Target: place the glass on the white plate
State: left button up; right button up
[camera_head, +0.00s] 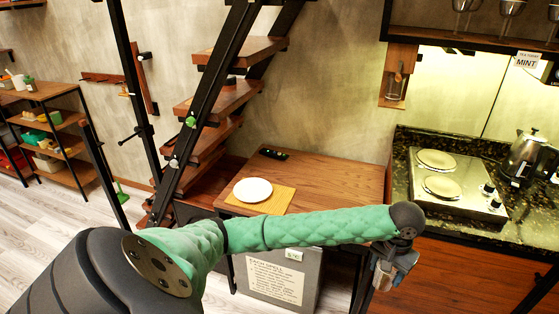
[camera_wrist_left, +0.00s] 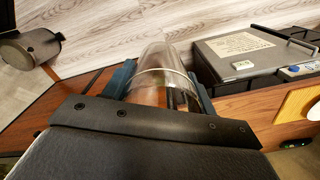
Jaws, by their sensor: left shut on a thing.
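The white plate (camera_head: 253,190) lies flat on a yellow placemat (camera_head: 276,201) on the wooden table. My left arm reaches across the head view, and my left gripper (camera_head: 391,272) is to the right of the table and in front of the counter. In the left wrist view a clear glass (camera_wrist_left: 163,68) sits between the fingers of my left gripper (camera_wrist_left: 160,90), which is shut on it. The gripper and glass are apart from the plate. In the head view the glass is hard to make out. My right gripper is not in view.
The wooden table (camera_head: 325,185) has a small black object (camera_head: 273,154) at its back. A stove (camera_head: 455,185) and a kettle (camera_head: 527,156) stand on the dark counter at right. Stairs (camera_head: 215,100) rise behind the table at left. The table's right part is clear.

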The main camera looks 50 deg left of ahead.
aim_at(253, 192)
jog(key=i+u, duration=0.1)
jog(key=u, duration=0.25)
jog(key=i+j+u, duration=0.1)
jog(key=u, duration=0.65)
jog(key=i+l, duration=0.05)
